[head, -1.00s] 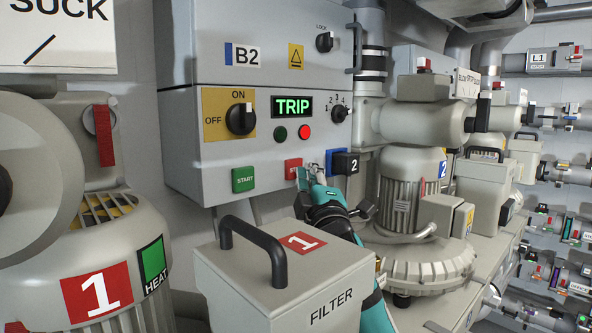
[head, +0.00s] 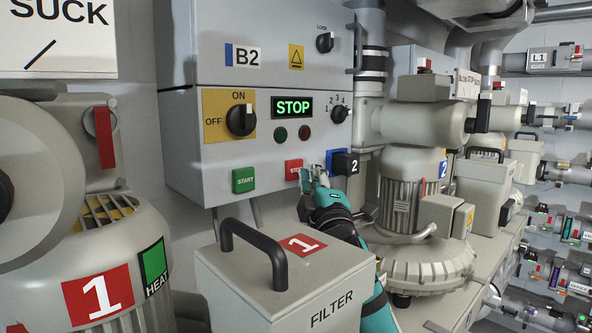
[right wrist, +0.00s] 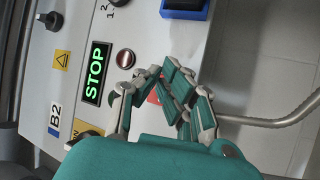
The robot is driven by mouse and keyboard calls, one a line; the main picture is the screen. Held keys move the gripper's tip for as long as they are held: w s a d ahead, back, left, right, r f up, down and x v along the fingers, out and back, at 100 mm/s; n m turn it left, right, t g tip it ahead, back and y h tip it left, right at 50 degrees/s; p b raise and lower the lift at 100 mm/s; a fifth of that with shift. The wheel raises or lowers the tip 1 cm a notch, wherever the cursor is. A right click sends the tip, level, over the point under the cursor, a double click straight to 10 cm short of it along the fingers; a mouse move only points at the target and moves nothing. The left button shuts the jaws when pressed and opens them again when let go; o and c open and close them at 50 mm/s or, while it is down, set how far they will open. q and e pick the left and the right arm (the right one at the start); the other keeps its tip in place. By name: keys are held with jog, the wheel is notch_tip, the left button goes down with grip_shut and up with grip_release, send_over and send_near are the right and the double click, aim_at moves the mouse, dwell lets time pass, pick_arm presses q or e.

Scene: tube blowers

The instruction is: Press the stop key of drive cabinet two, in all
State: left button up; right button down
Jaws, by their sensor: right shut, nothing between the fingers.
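Drive cabinet two (head: 190,130), labelled B2, has a lit green display (head: 292,107) reading STOP. The same display (right wrist: 95,73) shows in the right wrist view. The red stop key (head: 291,170) is at the cabinet's lower front, its right part hidden behind my fingers. Only a bit of red (right wrist: 153,97) shows between the fingers in the right wrist view. My right gripper (head: 311,178) is shut and empty, its fingertips just at the key's right side. I cannot tell whether they touch it. My left gripper is not in view.
A green START key (head: 244,180) is left of the stop key. A black connector marked 2 (head: 345,163) is close on the right. The FILTER box (head: 285,275) with its raised handle (head: 255,245) stands in front. The ON/OFF knob (head: 241,120) points to ON.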

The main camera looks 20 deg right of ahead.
jog(key=shift+s+d, duration=0.1)
jog(key=shift+s, duration=0.1)
jog(key=shift+s, duration=0.1)
jog(key=s, duration=0.1)
jog(key=s+d, duration=0.1)
jog(key=s, duration=0.2)
jog(key=shift+s+d+p, duration=0.25)
jog(key=shift+d+p, duration=0.1)
